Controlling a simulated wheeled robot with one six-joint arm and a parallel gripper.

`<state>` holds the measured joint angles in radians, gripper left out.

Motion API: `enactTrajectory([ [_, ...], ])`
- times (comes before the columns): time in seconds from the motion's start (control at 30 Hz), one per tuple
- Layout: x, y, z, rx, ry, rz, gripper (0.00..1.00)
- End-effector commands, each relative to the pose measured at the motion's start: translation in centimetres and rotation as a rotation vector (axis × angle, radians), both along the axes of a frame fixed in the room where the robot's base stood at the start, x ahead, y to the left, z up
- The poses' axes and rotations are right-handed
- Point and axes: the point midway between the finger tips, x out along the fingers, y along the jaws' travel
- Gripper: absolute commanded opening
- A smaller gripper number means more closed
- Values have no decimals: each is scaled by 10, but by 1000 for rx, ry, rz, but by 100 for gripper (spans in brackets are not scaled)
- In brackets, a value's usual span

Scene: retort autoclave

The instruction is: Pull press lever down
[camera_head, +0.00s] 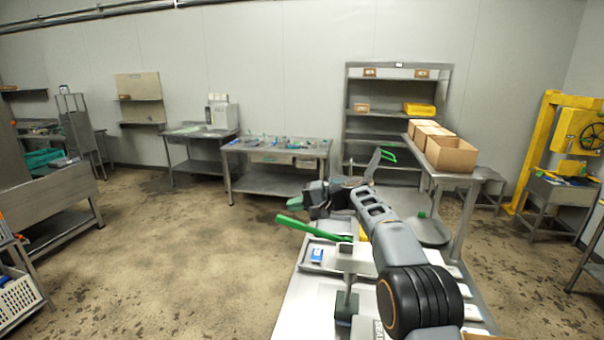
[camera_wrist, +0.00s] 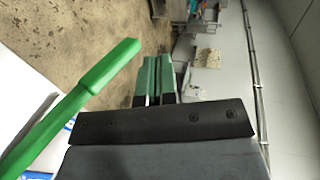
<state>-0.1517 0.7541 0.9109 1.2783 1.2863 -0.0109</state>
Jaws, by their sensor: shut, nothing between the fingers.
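The green press lever (camera_head: 310,228) slants up and to the left from the top of a small press (camera_head: 346,300) on the metal table. It also shows in the wrist view (camera_wrist: 85,95), as a green bar left of my fingers and apart from them. My gripper (camera_head: 294,202) is just above the lever's free end in the head view. In the wrist view my gripper's green fingers (camera_wrist: 155,80) are together with nothing between them. My arm hides part of the table behind the press.
A yellow press frame (camera_head: 533,150) is at far right.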

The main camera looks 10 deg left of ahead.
Motion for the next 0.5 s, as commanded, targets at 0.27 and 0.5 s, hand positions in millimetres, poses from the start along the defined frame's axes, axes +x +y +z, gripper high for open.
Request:
enactTrajectory([
  [0.27,-1,-15,58,2,-6,-1,0],
  [0.5,-2,-23,90,2,-4,-1,0],
])
